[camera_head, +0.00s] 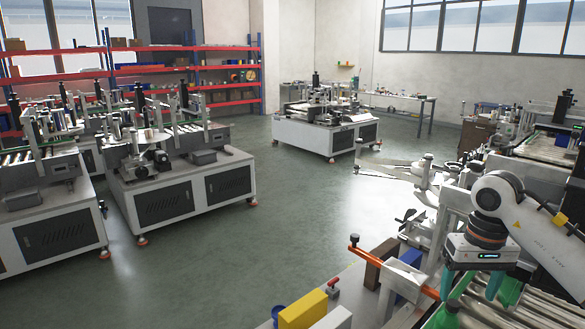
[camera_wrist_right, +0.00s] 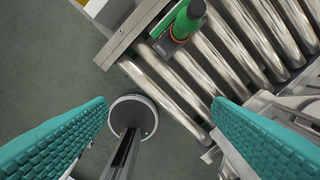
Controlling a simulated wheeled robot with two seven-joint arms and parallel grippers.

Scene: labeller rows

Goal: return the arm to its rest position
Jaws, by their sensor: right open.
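My right arm comes in from the right side of the head view. Its gripper (camera_head: 470,287) points down over the roller conveyor (camera_head: 548,312) at the lower right. In the right wrist view the two teal finger pads of the right gripper (camera_wrist_right: 160,112) stand wide apart, with nothing held between them. The rollers (camera_wrist_right: 240,65) and a grey post with a round base (camera_wrist_right: 132,116) show beyond and below the fingers. My left gripper is not in view.
A green and black part (camera_wrist_right: 182,24) lies at the conveyor's edge. Labelling machines (camera_head: 180,200) stand at the left. Open floor (camera_head: 270,230) lies between.

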